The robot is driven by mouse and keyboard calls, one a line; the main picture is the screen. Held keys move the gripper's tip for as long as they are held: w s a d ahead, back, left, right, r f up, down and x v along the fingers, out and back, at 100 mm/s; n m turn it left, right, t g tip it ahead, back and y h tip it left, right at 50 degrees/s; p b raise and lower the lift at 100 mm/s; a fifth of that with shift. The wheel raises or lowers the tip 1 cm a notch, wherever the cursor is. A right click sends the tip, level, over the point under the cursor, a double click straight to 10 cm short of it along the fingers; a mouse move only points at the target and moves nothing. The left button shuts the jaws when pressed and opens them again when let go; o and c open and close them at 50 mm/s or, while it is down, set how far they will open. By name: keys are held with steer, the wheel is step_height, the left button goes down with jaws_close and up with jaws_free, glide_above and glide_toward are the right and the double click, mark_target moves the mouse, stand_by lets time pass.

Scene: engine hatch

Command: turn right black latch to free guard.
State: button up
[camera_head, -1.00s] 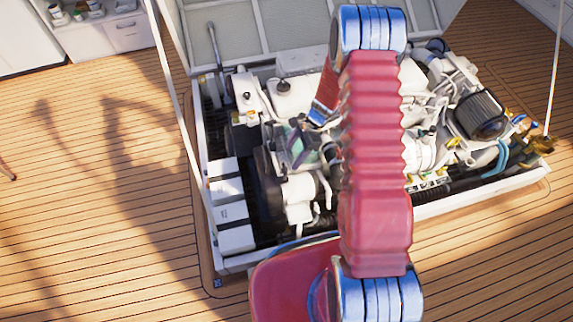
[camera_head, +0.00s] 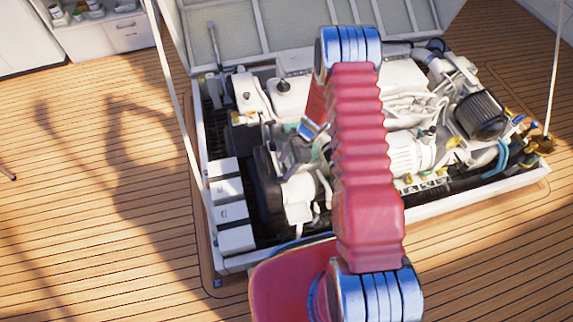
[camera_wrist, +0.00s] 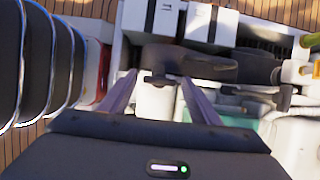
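My gripper (camera_wrist: 158,80) is open in the wrist view, its two dark fingers apart. A pale grey-white cylindrical part (camera_wrist: 155,97) shows between them; I cannot tell whether they touch it. A dark grey, latch-like piece (camera_wrist: 190,63) lies just beyond the fingertips, and I cannot tell for sure that it is the right black latch. In the head view my gripper (camera_head: 293,155) is low over the engine's left front, partly hidden by my arm. A black cover (camera_head: 266,178), perhaps the guard, sits at the engine's left end. The latch is not distinguishable there.
The engine fills a white-rimmed hatch (camera_head: 235,262) with its lid (camera_head: 290,25) raised behind. White boxes (camera_head: 230,187) line the left side. A pole (camera_head: 175,100) rises at the hatch's left. The wooden deck (camera_head: 90,220) to the left is clear.

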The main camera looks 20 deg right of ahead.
steer(key=c, duration=0.9)
steer(key=shift+n, duration=0.3)
steer(key=n+g, duration=0.1)
steer(key=n, duration=0.2)
steer(key=n+g+h, duration=0.1)
steer(key=n, duration=0.1)
steer(key=n+g, duration=0.1)
steer(key=n, duration=0.2)
steer(key=shift+w+a+n, duration=0.15)
steer(key=shift+w+n, duration=0.15)
steer(key=shift+w, duration=0.05)
steer(key=n+h, duration=0.1)
steer(key=n, duration=0.1)
steer(key=n+g, duration=0.1)
steer(key=n, duration=0.1)
steer(key=shift+w+a+n+h, duration=0.1)
steer(key=shift+n+h, duration=0.2)
steer(key=shift+h, duration=0.1)
steer(key=shift+a+n+h, duration=0.15)
steer(key=shift+n+h, duration=0.65)
steer(key=shift+n, duration=1.3)
